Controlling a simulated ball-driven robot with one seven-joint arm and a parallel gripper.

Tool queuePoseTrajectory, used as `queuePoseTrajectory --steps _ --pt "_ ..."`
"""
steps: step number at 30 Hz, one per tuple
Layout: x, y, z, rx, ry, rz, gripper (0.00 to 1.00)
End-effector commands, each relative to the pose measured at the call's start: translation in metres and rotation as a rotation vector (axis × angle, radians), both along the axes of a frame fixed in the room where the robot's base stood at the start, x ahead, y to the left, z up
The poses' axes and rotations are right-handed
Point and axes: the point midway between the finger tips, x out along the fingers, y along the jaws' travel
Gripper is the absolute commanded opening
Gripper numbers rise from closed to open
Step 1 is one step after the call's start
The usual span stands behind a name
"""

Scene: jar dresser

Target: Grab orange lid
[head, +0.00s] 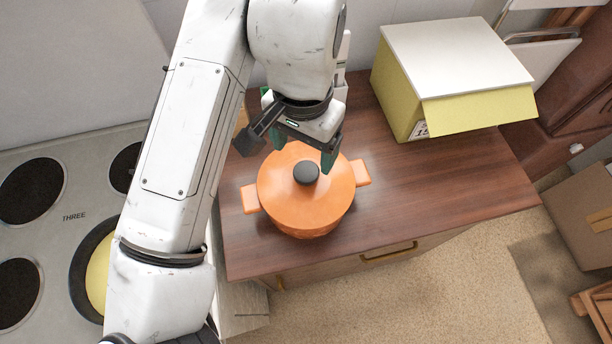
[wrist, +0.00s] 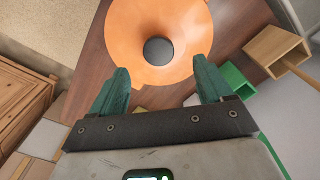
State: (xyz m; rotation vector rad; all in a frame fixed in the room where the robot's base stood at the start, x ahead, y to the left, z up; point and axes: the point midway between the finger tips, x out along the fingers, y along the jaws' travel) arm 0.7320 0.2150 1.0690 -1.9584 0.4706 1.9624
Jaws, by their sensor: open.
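The orange lid (head: 290,196) sits on an orange pot (head: 250,199) with two side handles, on the wooden dresser top. The lid has a round dark knob (head: 306,172) at its middle. In the wrist view, the lid (wrist: 190,30) fills the upper middle and its knob (wrist: 158,50) lies just beyond the fingertips, roughly between them in line. My gripper (wrist: 160,78) is open and empty, with green fingers to each side. In the head view, my gripper (head: 304,160) is over the far side of the lid. Contact with the lid cannot be told.
A yellow box with a white top (head: 455,58) stands at the dresser's back right. A stove (head: 62,235) with dark burners and a yellow pan is at left. A green object (wrist: 236,80) and a wooden box (wrist: 274,48) are near the pot. The dresser's right side (head: 440,180) is clear.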

Motion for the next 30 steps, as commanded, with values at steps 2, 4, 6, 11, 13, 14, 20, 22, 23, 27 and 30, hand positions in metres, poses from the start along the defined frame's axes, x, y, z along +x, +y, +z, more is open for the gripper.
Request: queuePoseTrajectory --steps 2,4,6,11,13,14,20,22,23,27,30 --pt "-0.001 0.001 -0.01 0.0 0.001 0.002 0.79" --pt "0.0 0.0 -0.016 0.0 0.0 0.001 0.79" --pt "0.0 0.0 -0.021 0.0 0.0 0.0 0.79" --pt "0.0 -0.003 -0.04 0.0 0.001 0.0 0.79" --pt "0.0 -0.003 -0.051 0.0 0.001 0.001 0.79" --pt "0.001 -0.003 -0.056 0.0 0.0 0.001 0.79" --pt "0.001 -0.004 -0.07 0.0 -0.001 0.0 0.79" --pt "0.001 -0.004 -0.07 0.0 -0.002 0.0 0.79" --pt "0.001 -0.004 -0.07 0.0 -0.002 0.0 0.79" --pt "0.001 -0.004 -0.07 0.001 -0.003 0.0 0.74" --pt "0.001 -0.004 -0.07 0.001 -0.003 0.0 0.65"
